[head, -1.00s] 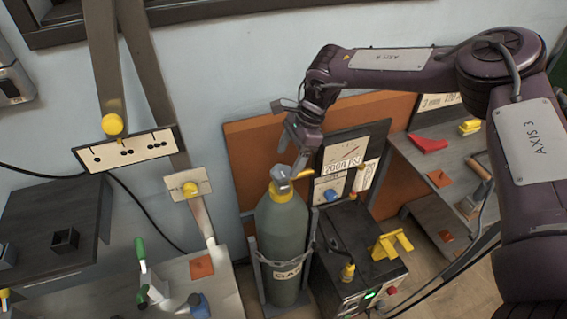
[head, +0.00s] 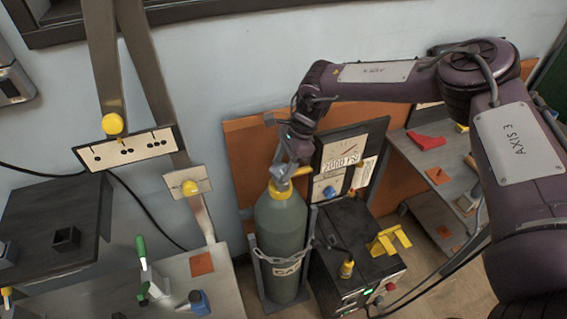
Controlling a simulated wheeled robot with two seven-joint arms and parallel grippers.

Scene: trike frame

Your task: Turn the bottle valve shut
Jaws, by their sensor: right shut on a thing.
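The green gas bottle (head: 281,228) stands upright in a grey rack, with a chain (head: 285,258) across its front. It has a yellow collar at its neck and a grey valve on top, with a yellow piece beside it. My right gripper (head: 283,176) points down over the bottle top and is shut on the valve (head: 280,185). The fingers hide much of the valve. The left gripper is not in view.
A gauge panel (head: 345,162) stands close behind and right of the bottle. A black machine (head: 358,245) with a yellow bracket (head: 390,240) is to its right. A grey bench (head: 225,290) with clamps is at left.

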